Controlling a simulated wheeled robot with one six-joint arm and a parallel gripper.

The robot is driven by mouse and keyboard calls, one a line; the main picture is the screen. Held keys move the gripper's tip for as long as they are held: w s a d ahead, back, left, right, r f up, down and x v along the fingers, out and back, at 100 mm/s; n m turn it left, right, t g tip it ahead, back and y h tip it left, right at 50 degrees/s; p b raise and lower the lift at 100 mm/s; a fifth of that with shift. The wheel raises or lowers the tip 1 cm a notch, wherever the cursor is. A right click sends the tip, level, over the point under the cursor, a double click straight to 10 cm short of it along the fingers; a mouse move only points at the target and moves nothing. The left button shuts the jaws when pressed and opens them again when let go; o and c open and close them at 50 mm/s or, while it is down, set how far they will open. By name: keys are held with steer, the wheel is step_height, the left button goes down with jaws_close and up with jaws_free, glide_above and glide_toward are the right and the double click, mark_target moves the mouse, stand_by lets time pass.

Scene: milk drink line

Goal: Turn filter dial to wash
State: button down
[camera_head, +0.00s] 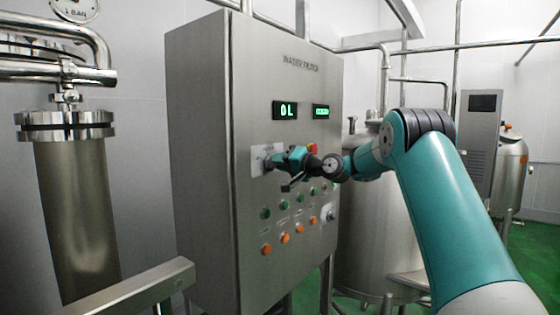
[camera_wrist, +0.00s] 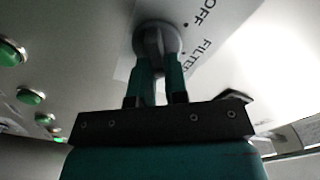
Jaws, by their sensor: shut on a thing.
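The filter dial (camera_wrist: 157,40) is a grey round knob on a white label plate, with the words OFF and FILTER readable beside it in the wrist view. The word WASH cannot be seen. My gripper (camera_wrist: 158,72) has its two teal fingers closed on the dial's grip from below in that view. In the head view my gripper (camera_head: 272,163) reaches the front of the WATER FILTER cabinet (camera_head: 205,150) at the label plate (camera_head: 257,152). There the dial is mostly hidden behind the fingers, and its pointer direction cannot be told.
Rows of green buttons (camera_head: 265,214) and orange buttons (camera_head: 266,249) lie below, close under my gripper. A red and yellow switch (camera_head: 312,149) is just right. A steel tank (camera_head: 375,230) stands behind my arm.

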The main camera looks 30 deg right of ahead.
steer(key=shift+f+m, duration=0.1)
steer(key=shift+m, duration=0.4)
steer(key=c, duration=1.1)
jaws_free()
steer(key=shift+c, duration=0.2)
steer(key=shift+s+d, duration=0.1)
steer(key=b+v, duration=0.7)
steer(key=v, duration=1)
steer(key=shift+b, duration=0.4)
steer(key=shift+s, duration=0.1)
